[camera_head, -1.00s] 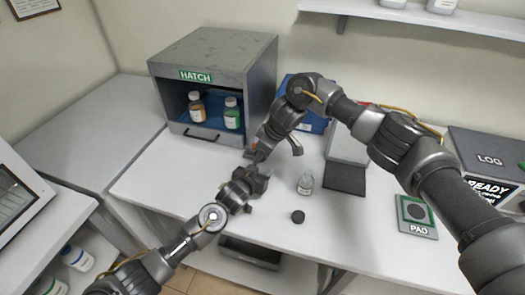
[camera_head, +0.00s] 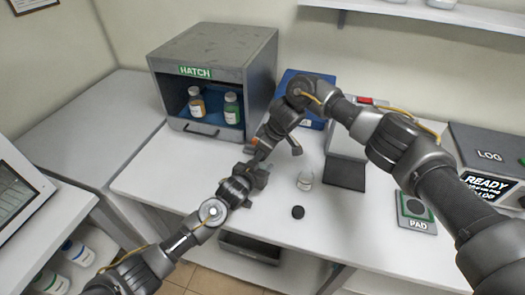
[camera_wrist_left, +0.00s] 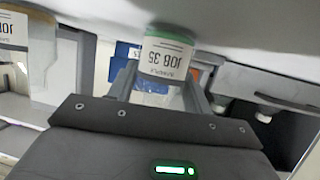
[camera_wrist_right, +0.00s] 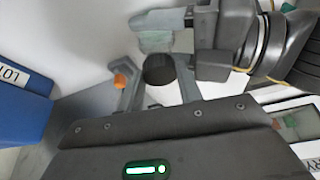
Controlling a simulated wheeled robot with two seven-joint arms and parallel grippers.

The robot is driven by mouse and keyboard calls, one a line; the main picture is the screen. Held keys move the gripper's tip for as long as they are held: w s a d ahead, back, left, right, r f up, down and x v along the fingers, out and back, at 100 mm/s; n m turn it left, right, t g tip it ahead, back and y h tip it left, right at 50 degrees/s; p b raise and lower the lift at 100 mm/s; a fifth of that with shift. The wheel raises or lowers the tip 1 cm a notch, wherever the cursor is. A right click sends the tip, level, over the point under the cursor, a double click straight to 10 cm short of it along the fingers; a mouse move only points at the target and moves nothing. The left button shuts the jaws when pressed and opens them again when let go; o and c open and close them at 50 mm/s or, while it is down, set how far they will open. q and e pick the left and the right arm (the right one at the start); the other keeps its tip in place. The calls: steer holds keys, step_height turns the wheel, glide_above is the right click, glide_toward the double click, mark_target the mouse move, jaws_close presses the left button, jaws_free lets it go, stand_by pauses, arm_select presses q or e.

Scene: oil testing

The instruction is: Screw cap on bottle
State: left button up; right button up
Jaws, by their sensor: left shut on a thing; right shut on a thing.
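The bottle (camera_wrist_right: 155,40) also shows in the right wrist view. My right gripper (camera_head: 256,155) comes down over it from the upper right and is shut on a black cap (camera_wrist_right: 158,70). The cap lies in line with the bottle's mouth and close to it. I cannot tell whether the threads engage. The arms hide most of this bottle in the head view.
Another bottle (camera_head: 305,180) stands on the table, with a loose black cap (camera_head: 298,212) in front. The hatch (camera_head: 215,55) holds an orange bottle (camera_head: 197,103) and a green one (camera_head: 232,108). A blue bin (camera_head: 309,120), grey stand (camera_head: 346,173) and pad (camera_head: 416,212) are to the right.

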steer(key=shift+f, duration=0.55)
steer(key=o, duration=0.9)
steer(key=shift+s+a, duration=0.1)
steer(key=shift+o, duration=0.2)
step_height(320, 180, up, 4)
steer(key=shift+a+f, duration=0.1)
steer(key=shift+f, duration=0.1)
steer(key=shift+r, duration=0.45)
steer(key=shift+c, duration=0.4)
